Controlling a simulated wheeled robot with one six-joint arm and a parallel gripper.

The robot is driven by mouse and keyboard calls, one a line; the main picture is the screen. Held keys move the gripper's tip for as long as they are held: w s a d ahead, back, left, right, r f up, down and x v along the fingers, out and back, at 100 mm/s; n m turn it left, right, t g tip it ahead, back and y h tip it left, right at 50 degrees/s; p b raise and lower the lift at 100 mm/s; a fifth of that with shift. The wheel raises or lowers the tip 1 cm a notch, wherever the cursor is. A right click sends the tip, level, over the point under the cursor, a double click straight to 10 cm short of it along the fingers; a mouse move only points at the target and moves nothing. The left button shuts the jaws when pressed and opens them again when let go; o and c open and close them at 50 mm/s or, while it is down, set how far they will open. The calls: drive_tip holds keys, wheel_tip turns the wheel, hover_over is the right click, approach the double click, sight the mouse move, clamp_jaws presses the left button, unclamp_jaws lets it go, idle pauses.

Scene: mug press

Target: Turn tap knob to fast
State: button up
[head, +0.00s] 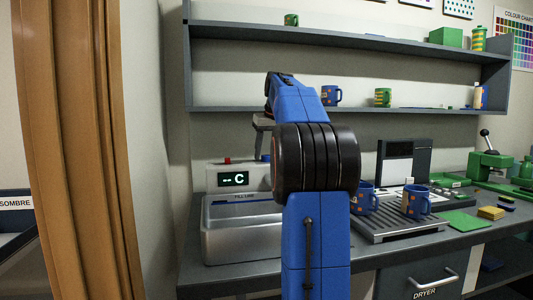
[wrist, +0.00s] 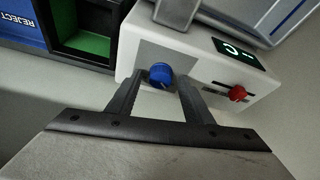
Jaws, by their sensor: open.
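The tap unit (head: 238,178) is a pale box with a lit "-- C" display, standing behind the metal sink at the left of the counter. In the wrist view it shows a round blue knob (wrist: 161,75) and a red knob (wrist: 237,93) beside a dark slot. My gripper (wrist: 157,88) is open, its two fingers on either side of the blue knob. I cannot tell whether either finger touches it. No fast or slow marking is readable. In the head view my blue arm hides part of the unit.
The metal sink (head: 242,228) is in front of the unit. Blue mugs (head: 416,202) stand on a slatted rack (head: 385,230) to the right. A shelf (head: 420,110) runs above. A dark bin with a green inside (wrist: 85,42) is beside the unit in the wrist view.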

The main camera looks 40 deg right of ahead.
drive_tip(key=c, duration=1.1)
drive_tip(key=shift+o, duration=0.2)
drive_tip(key=shift+m, duration=0.3)
drive_tip(key=m, duration=0.2)
drive_tip(key=m+g+h, duration=0.1)
drive_tip(key=m, duration=0.1)
drive_tip(key=shift+w+a+h, duration=0.15)
drive_tip(key=shift+h, duration=0.15)
drive_tip(key=m, duration=0.2)
drive_tip(key=m+g+h, duration=0.1)
drive_tip(key=m, duration=0.2)
drive_tip(key=shift+w+g, duration=0.1)
drive_tip(key=shift+g, duration=0.2)
drive_tip(key=m+g, duration=0.1)
drive_tip(key=m, duration=0.1)
drive_tip(key=m+g, duration=0.1)
drive_tip(key=m, duration=0.2)
drive_tip(key=shift+w+m, duration=0.15)
drive_tip(key=shift+m, duration=0.15)
drive_tip(key=m+g, duration=0.1)
drive_tip(key=m, duration=0.3)
drive_tip(key=shift+w+m+g, duration=0.1)
drive_tip(key=shift+m+g, duration=0.2)
drive_tip(key=shift+g, duration=0.1)
